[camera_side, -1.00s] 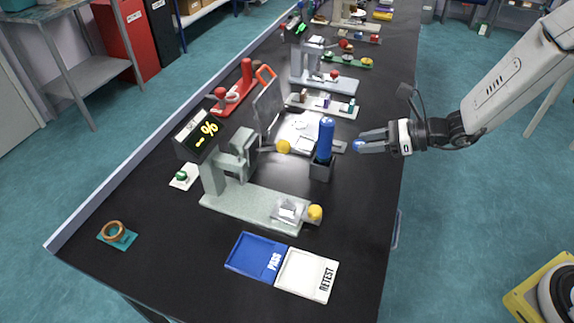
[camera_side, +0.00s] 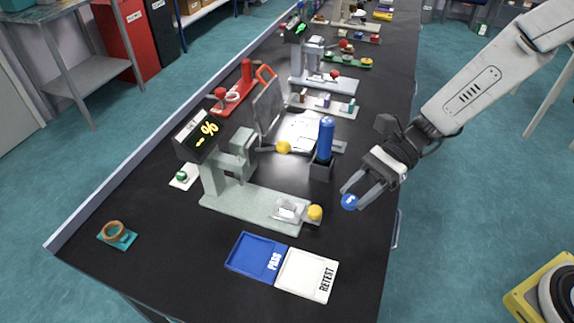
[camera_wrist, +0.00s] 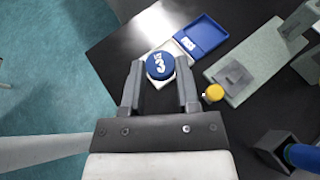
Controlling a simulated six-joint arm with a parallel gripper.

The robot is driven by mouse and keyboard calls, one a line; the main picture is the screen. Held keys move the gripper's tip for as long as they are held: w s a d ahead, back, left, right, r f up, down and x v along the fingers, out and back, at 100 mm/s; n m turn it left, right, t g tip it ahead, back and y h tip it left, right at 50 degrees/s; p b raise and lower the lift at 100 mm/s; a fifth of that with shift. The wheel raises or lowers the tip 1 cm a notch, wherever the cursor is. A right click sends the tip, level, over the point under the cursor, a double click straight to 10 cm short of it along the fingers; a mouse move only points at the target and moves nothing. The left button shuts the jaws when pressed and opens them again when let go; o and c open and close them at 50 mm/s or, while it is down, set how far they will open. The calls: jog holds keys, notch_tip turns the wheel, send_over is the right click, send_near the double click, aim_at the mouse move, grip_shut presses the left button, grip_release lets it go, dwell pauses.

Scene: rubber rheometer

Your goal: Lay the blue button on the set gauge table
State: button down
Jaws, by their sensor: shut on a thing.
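The blue button (camera_side: 349,202) is a small round disc with a white mark, held at the fingertips of my gripper (camera_side: 355,194). In the wrist view the button (camera_wrist: 160,65) sits between the two fingertips of my gripper (camera_wrist: 160,78), its marked face toward the camera. It hangs above the bench's right edge, right of the gauge. The gauge (camera_side: 212,180) has a lit "%" display, a pale green base and a small silver table (camera_side: 289,211) at the base's right end. That table (camera_wrist: 235,76) looks empty. A yellow knob (camera_side: 315,213) is beside it.
Blue PASS tray (camera_side: 255,256) and white RETEST tray (camera_side: 306,275) lie in front of the gauge, both empty. A blue cylinder (camera_side: 326,138) stands upright in a dark holder (camera_side: 321,168) between gripper and gauge arm. Other instruments line the bench behind.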

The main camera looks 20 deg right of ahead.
jog(key=w+a+f, duration=0.1)
jog(key=w, duration=0.1)
jog(key=w+a+f, duration=0.1)
jog(key=w, duration=0.2)
jog(key=w+a+f, duration=0.1)
jog(key=w+f, duration=0.1)
jog(key=w, duration=0.1)
jog(key=shift+w+a+f, duration=0.1)
jog(key=shift+w+a, duration=0.1)
jog(key=shift+a, duration=0.2)
jog(key=w+f, duration=0.1)
jog(key=w+a+f, duration=0.1)
jog(key=f, duration=0.1)
jog(key=w+f, duration=0.2)
jog(key=shift+a, duration=0.35)
jog(key=shift+w+a+f, duration=0.15)
jog(key=shift+f, duration=1.75)
jog(key=shift+f, duration=0.1)
